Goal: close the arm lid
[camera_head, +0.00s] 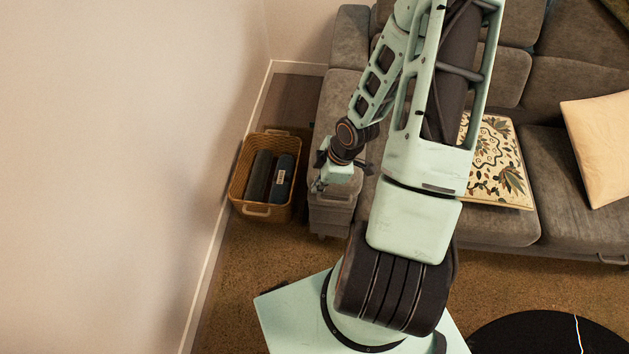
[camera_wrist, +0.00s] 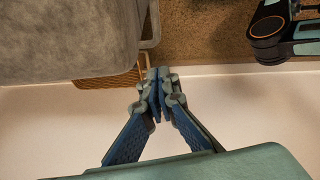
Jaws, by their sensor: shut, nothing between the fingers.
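The grey sofa's left arm (camera_head: 340,95) runs from the back wall toward the front in the head view, partly hidden by my arm. Its front end (camera_head: 331,212) shows below my gripper. I cannot make out the lid's edge or how far it stands open. My gripper (camera_head: 322,182) is over or beside this front end; contact is unclear. In the wrist view, my gripper (camera_wrist: 156,76) has its fingertips together with nothing between them. A broad grey surface (camera_wrist: 65,35), likely part of the sofa arm, fills the upper left there.
A woven basket (camera_head: 240,185) with dark rolled items stands on the floor left of the sofa arm, near the white wall (camera_head: 110,170). A patterned cushion (camera_head: 495,160) and a cream pillow (camera_head: 602,140) lie on the sofa. A black round object (camera_head: 545,335) is at lower right.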

